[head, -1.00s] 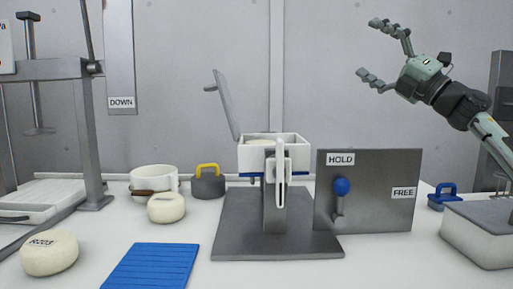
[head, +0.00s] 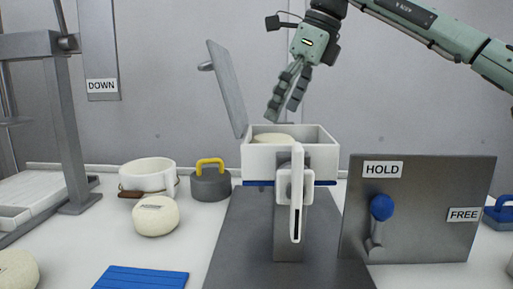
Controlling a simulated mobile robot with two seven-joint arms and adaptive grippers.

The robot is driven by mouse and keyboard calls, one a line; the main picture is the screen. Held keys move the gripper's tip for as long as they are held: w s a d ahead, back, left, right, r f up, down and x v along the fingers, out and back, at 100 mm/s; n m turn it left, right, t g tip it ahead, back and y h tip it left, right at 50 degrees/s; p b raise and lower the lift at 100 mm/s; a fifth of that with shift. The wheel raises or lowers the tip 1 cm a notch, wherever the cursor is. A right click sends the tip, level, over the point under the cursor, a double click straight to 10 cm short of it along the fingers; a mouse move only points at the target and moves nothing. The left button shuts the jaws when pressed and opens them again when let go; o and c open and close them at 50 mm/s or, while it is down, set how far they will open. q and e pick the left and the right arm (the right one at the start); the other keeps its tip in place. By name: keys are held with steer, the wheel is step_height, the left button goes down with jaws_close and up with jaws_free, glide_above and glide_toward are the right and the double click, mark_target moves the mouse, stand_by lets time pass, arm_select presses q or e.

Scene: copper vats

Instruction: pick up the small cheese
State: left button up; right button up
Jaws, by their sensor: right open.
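Three pale, round cheeses show in the head view. One cheese (head: 272,138) sits inside an open white box (head: 322,143), mostly hidden by the box's front wall. A second cheese (head: 155,217) with faint marking on top rests on the table left of the box. A third cheese (head: 15,272) is cut off at the lower left edge. I cannot tell for certain which is the small one. My right gripper (head: 285,112) is open and empty, fingers pointing down, just above the cheese in the box. My left gripper is not in view.
The box's raised grey lid (head: 227,88) stands close left of my fingers. A grey panel (head: 425,215) with a blue-knobbed lever (head: 381,207) stands at right. A white pot (head: 148,174), a yellow-handled weight (head: 210,182) and a blue mat (head: 142,279) are at left.

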mark_target(275, 137)
steer(key=shift+w+f, duration=0.2)
steer(key=shift+f, duration=0.05)
steer(key=shift+x, duration=1.05)
steer(key=x, duration=0.5)
steer(key=shift+s+d+f, duration=0.15)
steer(key=shift+d, duration=0.15)
steer(key=c, duration=1.7)
